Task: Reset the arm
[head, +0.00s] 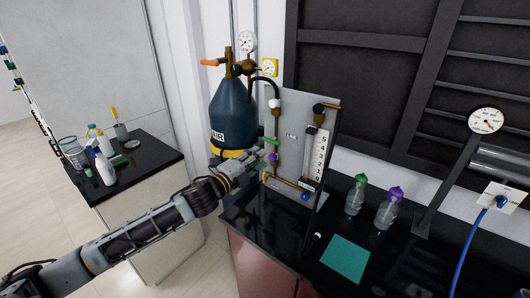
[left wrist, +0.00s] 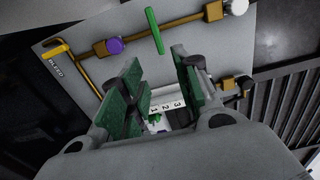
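My left arm reaches in from the left in the head view. Its gripper (head: 244,172) is in front of the lower left part of the grey flowmeter panel (head: 292,135), near the green handle and the purple knob (head: 273,159). In the left wrist view the gripper (left wrist: 160,95) has its green-padded fingers apart, with a gap between them. The purple knob (left wrist: 115,46) and the green handle (left wrist: 155,31) lie beyond the fingertips, and nothing is seen held. My right gripper is not in either view.
A dark blue air cylinder (head: 231,112) stands behind the gripper. Two bottles, with green (head: 355,195) and purple (head: 388,209) tops, and a teal mat (head: 345,259) are on the black bench. A side counter (head: 150,160) with bottles stands at left. A gauge (head: 485,121) is at right.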

